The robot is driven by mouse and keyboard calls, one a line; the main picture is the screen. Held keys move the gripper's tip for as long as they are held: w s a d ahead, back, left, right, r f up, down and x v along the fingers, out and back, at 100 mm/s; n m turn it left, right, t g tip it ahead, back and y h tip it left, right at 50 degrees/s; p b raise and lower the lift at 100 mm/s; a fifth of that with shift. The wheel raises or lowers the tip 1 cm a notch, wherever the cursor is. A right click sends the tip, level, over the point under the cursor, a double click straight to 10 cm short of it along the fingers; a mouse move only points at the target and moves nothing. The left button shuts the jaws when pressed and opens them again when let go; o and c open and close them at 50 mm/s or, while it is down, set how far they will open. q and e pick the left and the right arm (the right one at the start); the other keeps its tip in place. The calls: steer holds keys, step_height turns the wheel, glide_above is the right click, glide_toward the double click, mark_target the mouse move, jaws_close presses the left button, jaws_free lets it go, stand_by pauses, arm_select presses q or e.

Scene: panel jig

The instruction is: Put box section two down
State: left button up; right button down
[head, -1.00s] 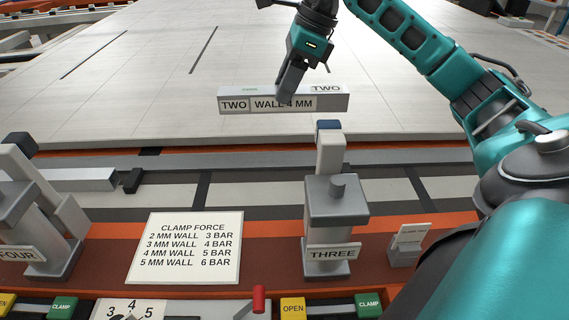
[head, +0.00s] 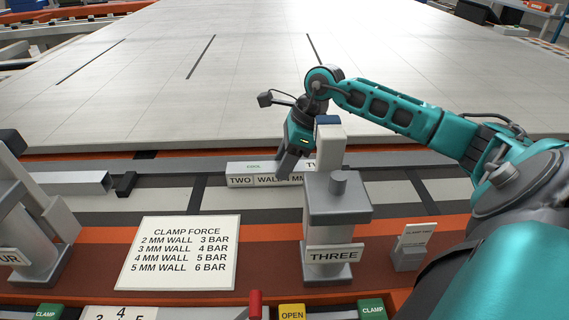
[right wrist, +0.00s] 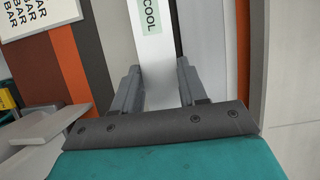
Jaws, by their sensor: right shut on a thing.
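Box section two (head: 240,181) is a light grey bar marked "TWO" and "WALL 4 MM", with a green "COOL" tag on top. My right gripper (head: 287,172) is shut on it from above, near its middle. The bar lies level over the pale strip behind clamp three (head: 337,200), which hides its right end. I cannot tell whether it touches the strip. In the right wrist view the bar (right wrist: 155,65) runs between the two fingers of the gripper (right wrist: 157,88), its "COOL" tag beyond them. My left gripper is not in view.
A clamp force card (head: 180,252) lies on the brown bench in front. Another grey section (head: 65,182) lies at left beside a black stop (head: 126,184). A second clamp (head: 35,235) stands at the left edge. The large pale panel (head: 240,80) behind is clear.

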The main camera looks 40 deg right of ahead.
steer(key=shift+f, duration=0.2)
steer(key=shift+f, duration=0.1)
steer(key=c, duration=0.6)
jaws_free()
steer(key=p+v, duration=0.1)
steer(key=v, duration=1.1)
steer(key=shift+w+a, duration=0.1)
